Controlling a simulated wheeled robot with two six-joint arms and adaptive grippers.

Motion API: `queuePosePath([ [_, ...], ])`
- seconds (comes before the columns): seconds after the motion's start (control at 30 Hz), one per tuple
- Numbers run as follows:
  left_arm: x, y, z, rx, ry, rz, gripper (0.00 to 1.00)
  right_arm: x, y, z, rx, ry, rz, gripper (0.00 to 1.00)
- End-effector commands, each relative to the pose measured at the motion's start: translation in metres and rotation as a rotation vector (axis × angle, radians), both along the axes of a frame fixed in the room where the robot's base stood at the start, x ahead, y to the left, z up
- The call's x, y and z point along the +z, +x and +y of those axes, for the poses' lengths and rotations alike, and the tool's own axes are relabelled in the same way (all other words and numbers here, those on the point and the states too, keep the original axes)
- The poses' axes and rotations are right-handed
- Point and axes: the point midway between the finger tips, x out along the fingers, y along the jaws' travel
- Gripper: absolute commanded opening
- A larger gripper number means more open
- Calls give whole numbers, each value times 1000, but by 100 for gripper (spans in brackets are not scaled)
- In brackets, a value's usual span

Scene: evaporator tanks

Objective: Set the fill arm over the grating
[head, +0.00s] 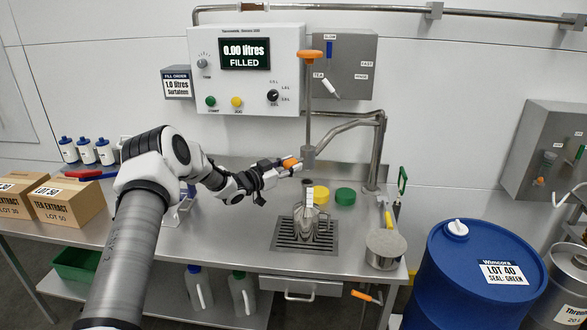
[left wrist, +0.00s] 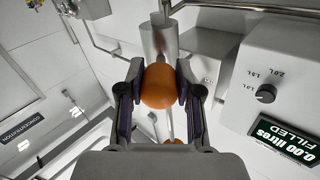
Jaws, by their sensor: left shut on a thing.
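The fill arm (head: 350,126) is a grey pipe that swings from a post at the back right of the bench. Its free end carries a grey nozzle block (head: 308,154) with an orange ball knob (head: 290,162). My left gripper (head: 284,166) is shut on this knob, which shows between both fingers in the left wrist view (left wrist: 160,86). The grating (head: 284,244) is set in the bench top, with a metal jug (head: 306,228) standing on it. In the head view the nozzle appears above the jug; exact alignment in depth is unclear. My right gripper is not in view.
A tall rod with an orange handle (head: 311,54) rises above the nozzle. The panel (head: 245,88) reads 0.00 litres. Yellow (head: 317,195) and green (head: 345,196) lids lie behind the grating. A round metal container (head: 385,250) and a blue drum (head: 465,280) stand right.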

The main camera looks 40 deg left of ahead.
Motion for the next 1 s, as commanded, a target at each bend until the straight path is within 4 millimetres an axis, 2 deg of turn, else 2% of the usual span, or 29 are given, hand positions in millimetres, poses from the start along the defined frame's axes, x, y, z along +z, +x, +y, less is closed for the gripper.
queuePosePath([
  [0.03,7,1,4,9,-1,-12,0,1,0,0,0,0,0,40],
  [0.2,8,1,5,12,-2,-15,0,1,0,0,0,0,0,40],
  [0.23,9,1,5,12,-2,-16,45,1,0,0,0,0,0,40],
  [0.27,9,1,5,12,-2,-16,55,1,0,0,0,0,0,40],
  [0.3,8,1,5,12,-1,-15,60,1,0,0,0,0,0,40],
  [0.77,5,0,2,7,-1,-9,60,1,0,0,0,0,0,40],
  [0.87,6,-7,5,8,-4,-10,60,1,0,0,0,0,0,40],
  [1.0,6,-34,10,10,-8,-11,60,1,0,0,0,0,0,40],
])
